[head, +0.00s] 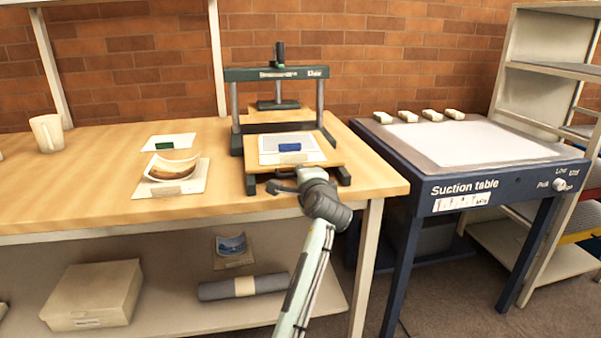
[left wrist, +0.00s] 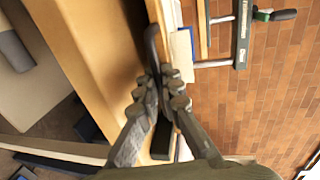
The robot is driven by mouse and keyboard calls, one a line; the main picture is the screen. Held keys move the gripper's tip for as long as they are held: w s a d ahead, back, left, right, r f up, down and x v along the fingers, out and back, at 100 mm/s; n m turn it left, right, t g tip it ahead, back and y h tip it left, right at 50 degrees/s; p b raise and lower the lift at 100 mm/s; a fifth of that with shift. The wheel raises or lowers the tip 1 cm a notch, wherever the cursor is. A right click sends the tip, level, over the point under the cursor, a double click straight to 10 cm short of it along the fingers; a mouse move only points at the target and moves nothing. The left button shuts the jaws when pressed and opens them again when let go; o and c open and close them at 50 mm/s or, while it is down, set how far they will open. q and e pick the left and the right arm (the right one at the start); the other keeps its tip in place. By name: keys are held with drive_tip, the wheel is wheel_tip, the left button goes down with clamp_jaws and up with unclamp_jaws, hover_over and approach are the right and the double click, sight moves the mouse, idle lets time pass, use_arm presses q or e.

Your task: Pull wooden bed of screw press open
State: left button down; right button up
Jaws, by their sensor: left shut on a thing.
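The screw press (head: 276,74) stands on the wooden workbench, a dark green frame with a screw handle at the top. Its wooden bed (head: 334,159) sticks out in front of the uprights, bearing a pale sheet and a small blue block. My left gripper (head: 282,186) is at the front edge of the bed. In the left wrist view its fingers (left wrist: 164,88) are shut on a dark curved handle (left wrist: 152,45) at the bed's front. The fingers partly hide the handle. My right gripper is in neither view.
The suction table (head: 465,188) stands to the right. A box (head: 92,295) and a grey roll (head: 243,287) sit on the lower shelf.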

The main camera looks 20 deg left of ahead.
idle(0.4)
use_arm(q)
drive_tip(key=c, duration=1.7)
unclamp_jaws()
drive_tip(key=shift+r, duration=0.1)
